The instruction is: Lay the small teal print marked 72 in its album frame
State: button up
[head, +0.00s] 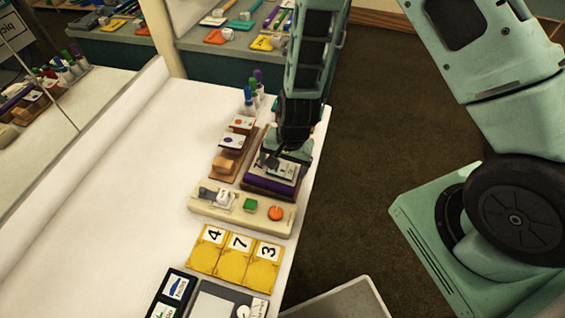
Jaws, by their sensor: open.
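A dark purple album-like block (262,184) lies near the table's right edge. A pale teal-and-white card (284,170) lies on its top; I cannot read a 72 on it, and the frame's outline is too small to make out. My gripper (269,159) points down at the upper left part of the purple block, just beside the card. It is open, and I see nothing held in it. My gripper and wrist hide the far part of the block. Whether the fingertips touch the card cannot be told.
Left of the block are small stands with dotted cards (234,141) and a wooden block (223,165). A cream panel with buttons (235,208) lies in front, then yellow number cards (235,257). Markers (250,100) stand behind. The white table's left side (130,190) is clear.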

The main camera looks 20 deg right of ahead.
dwell(0.3)
notch_tip(320, 180, up, 17)
jog(key=s+d+p, duration=0.1)
jog(key=d, duration=0.1)
jog(key=shift+s+r, duration=0.15)
jog(key=shift+s, duration=0.15)
dwell(0.4)
jog(key=s+a+r+n, duration=0.2)
jog(key=s+r+n, duration=0.3)
jog(key=s+n, duration=0.2)
jog(key=s+a+r+n+g, duration=0.1)
jog(key=s+a+r+n, duration=0.2)
jog(key=s+r+n, duration=0.3)
jog(key=s+n, duration=0.2)
jog(key=s, duration=0.2)
jog(key=shift+a+r+h, duration=0.2)
jog(key=shift+h, duration=0.1)
